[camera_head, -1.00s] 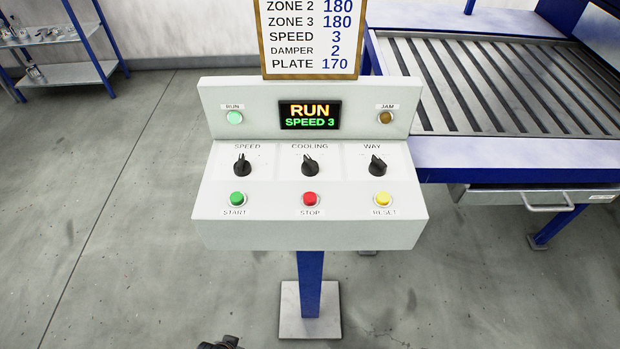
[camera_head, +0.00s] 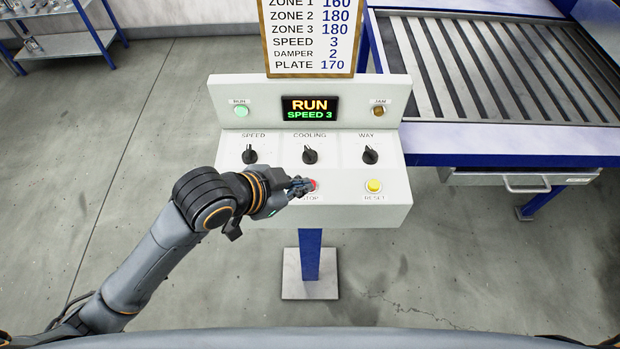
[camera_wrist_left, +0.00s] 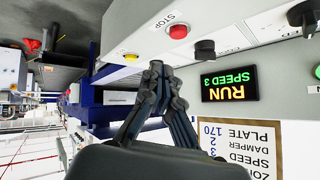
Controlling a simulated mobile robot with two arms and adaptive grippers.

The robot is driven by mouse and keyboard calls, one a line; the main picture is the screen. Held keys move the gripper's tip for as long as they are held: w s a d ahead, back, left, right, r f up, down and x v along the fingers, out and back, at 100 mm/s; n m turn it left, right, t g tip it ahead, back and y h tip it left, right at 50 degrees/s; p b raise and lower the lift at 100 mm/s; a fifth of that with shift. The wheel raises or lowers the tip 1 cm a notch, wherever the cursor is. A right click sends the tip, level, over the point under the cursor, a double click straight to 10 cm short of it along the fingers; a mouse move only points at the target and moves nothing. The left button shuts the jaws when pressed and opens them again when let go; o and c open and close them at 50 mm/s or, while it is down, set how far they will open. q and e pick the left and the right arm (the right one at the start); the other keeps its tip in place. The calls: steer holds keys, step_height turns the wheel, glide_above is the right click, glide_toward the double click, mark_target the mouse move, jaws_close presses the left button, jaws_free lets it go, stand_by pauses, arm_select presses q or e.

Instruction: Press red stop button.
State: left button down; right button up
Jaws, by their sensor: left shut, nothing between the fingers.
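The red stop button (camera_head: 312,184) is in the middle of the lower row on the grey control console (camera_head: 345,214). In the left wrist view the red stop button (camera_wrist_left: 178,31) shows whole, above and slightly right of the fingertips. My left gripper (camera_head: 301,186) is shut and empty, its tips at the left side of the stop button in the head view. In the left wrist view the shut fingertips (camera_wrist_left: 157,67) look apart from the button. The gripper hides the green start button and part of the STOP label. My right gripper is not in view.
The yellow reset button (camera_head: 373,186) is right of the stop button. Three black knobs, including the cooling knob (camera_head: 310,154), stand above the button row. The display (camera_head: 310,108) reads RUN SPEED 3, and the run lamp (camera_head: 241,111) looks green. A slatted blue-framed table (camera_head: 510,142) stands right.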

arm_select(q)
steer(key=w+d+r+m+g, duration=0.1)
steer(key=w+r+m, duration=0.4)
steer(key=m, duration=0.1)
steer(key=shift+m+h, duration=0.3)
steer(key=shift+d, duration=0.1)
step_height(320, 180, down, 7)
steer(key=b, duration=0.8)
steer(key=shift+f, duration=0.85)
stand_by(0.4)
steer(key=shift+f, duration=0.15)
